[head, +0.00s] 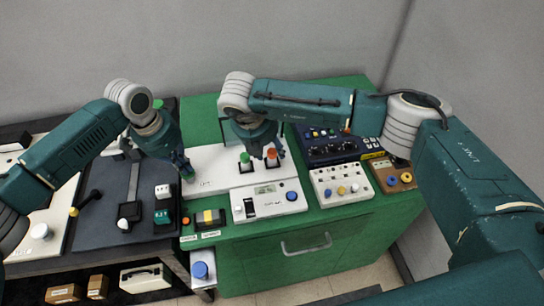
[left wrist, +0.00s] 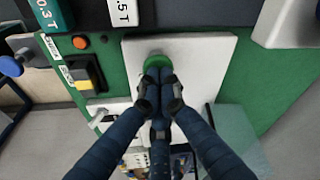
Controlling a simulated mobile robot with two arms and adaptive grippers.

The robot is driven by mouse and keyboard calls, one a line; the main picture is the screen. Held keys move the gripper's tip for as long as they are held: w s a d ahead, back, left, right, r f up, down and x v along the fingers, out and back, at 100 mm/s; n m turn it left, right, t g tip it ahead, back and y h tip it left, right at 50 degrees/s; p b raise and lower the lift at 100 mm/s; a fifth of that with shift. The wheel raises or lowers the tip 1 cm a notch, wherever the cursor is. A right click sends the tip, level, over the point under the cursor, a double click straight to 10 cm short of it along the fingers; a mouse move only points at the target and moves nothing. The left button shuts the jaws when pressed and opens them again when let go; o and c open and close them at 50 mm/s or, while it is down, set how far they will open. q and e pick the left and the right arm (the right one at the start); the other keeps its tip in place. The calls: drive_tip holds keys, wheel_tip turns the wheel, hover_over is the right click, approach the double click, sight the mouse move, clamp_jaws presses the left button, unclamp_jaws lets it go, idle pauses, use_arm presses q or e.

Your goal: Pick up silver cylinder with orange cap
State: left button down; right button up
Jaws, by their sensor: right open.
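The orange cap (head: 272,154) shows in the head view on a dark square base on the white board. The silver body under it is mostly hidden. My right gripper (head: 262,147) is open and points down just above and beside it, partly overlapping it in the picture. My left gripper (head: 187,170) is at the white board's left end, its fingers close together at a green round piece (head: 188,179). In the left wrist view that green piece (left wrist: 160,71) shows around the fingertips; whether they grip it is unclear.
A green-capped piece (head: 245,158) stands just left of the orange cap. In front is a white meter box (head: 268,200); to the right are a button box (head: 341,184) and a dark blue panel (head: 325,147). The green cabinet top (head: 205,110) is clear behind the left arm.

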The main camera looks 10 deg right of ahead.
sight(271, 153)
use_arm(q)
drive_tip(key=shift+f, duration=0.1)
use_arm(e)
drive_tip(key=shift+x, duration=1.15)
clamp_jaws()
drive_tip(key=shift+r, duration=0.1)
wheel_tip(271, 153, up, 9)
drive_tip(key=s+r, duration=0.6)
drive_tip(key=s, duration=0.3)
